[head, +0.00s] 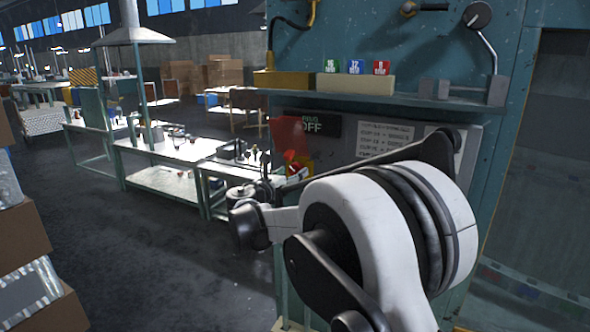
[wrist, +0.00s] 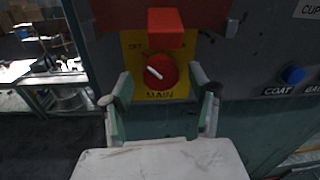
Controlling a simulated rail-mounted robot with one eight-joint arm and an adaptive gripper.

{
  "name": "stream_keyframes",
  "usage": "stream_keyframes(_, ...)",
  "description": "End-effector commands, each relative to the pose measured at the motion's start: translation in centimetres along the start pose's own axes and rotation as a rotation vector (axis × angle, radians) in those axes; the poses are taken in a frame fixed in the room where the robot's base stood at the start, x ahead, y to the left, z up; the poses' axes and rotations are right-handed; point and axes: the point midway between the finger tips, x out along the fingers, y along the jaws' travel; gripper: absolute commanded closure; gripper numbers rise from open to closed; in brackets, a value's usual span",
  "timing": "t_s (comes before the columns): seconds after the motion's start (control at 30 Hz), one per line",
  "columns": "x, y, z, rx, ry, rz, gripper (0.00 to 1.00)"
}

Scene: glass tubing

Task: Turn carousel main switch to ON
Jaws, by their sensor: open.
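The main switch (wrist: 162,72) is a round red knob on a yellow plate (wrist: 182,88) marked MAIN. Its white pointer line slants toward the upper left, the side of a small label that seems to read OFF. A raised red cover (wrist: 165,27) sits just above the knob. My gripper (wrist: 161,80) is open, with one greenish finger on each side of the knob in the wrist view. I cannot tell whether the fingers touch it. In the head view the red cover (head: 287,134) shows on the panel; my arm hides much of the area below it.
A dark display (head: 312,126) reading OFF is right of the cover in the head view. A shelf (head: 390,97) juts out above the panel. A blue button (wrist: 292,75) labelled COAT is right of the switch. Workbenches (head: 165,150) stand at left, with open floor before them.

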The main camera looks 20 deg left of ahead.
Motion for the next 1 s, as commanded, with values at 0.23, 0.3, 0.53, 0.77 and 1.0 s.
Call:
stream_keyframes(0.23, 1.9, 0.0, 0.0, 0.0, 0.0, -0.001, 0.44)
stream_keyframes(0.3, 2.0, 0.0, 0.0, 0.0, 0.0, 0.0, 0.44)
stream_keyframes(0.53, 2.0, 0.0, 0.0, 0.0, 0.0, 0.0, 0.44)
stream_keyframes(0.77, 2.0, 0.0, 0.0, 0.0, 0.0, 0.0, 0.75)
stream_keyframes(1.0, 2.0, 0.0, 0.0, 0.004, 0.0, 0.0, 0.89)
